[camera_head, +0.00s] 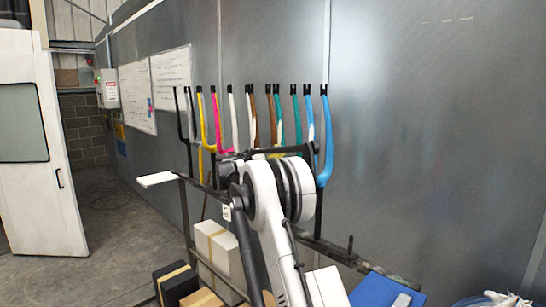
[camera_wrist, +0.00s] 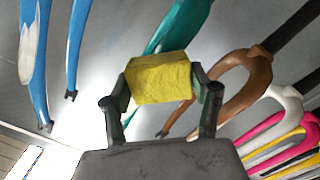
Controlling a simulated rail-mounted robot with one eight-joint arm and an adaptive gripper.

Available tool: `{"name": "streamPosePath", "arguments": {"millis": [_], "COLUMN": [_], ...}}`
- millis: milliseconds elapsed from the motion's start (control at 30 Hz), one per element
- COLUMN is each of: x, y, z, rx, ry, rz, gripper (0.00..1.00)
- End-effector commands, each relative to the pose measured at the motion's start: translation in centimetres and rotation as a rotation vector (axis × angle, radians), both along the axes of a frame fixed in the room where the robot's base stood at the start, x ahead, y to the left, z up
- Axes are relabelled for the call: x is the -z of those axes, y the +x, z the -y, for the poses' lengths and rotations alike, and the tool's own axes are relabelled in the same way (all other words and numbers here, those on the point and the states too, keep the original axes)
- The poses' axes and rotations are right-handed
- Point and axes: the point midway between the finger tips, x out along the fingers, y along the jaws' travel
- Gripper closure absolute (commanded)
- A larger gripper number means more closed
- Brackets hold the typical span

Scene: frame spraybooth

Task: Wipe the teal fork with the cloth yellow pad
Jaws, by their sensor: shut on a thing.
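The yellow pad (camera_wrist: 158,78) is a block-like piece held between the two fingers of my gripper (camera_wrist: 160,92) in the wrist view. The teal fork (camera_wrist: 182,24) shows just behind and above the pad, which covers part of it. I cannot tell if the pad touches the fork. In the head view the teal fork (camera_head: 295,120) hangs in the row of forks, left of the blue one, its lower part hidden behind my arm. My gripper and the pad cannot be made out clearly there.
A blue fork (camera_head: 326,140) and a brown fork (camera_wrist: 245,80) hang close on either side of the teal one. White, pink, yellow and black forks continue along the rack. The metal booth wall stands behind. Boxes (camera_head: 217,248) and a blue item (camera_head: 384,291) are below.

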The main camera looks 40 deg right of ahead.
Motion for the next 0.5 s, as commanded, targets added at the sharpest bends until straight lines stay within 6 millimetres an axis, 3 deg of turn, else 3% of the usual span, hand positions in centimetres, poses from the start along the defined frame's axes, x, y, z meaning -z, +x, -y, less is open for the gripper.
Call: {"name": "streamPosePath", "arguments": {"millis": [500], "x": [-0.02], "y": [0.04], "z": [0.91], "rx": [0.001], "ry": [-0.001], "rz": [0.000], "gripper": [0.63]}}
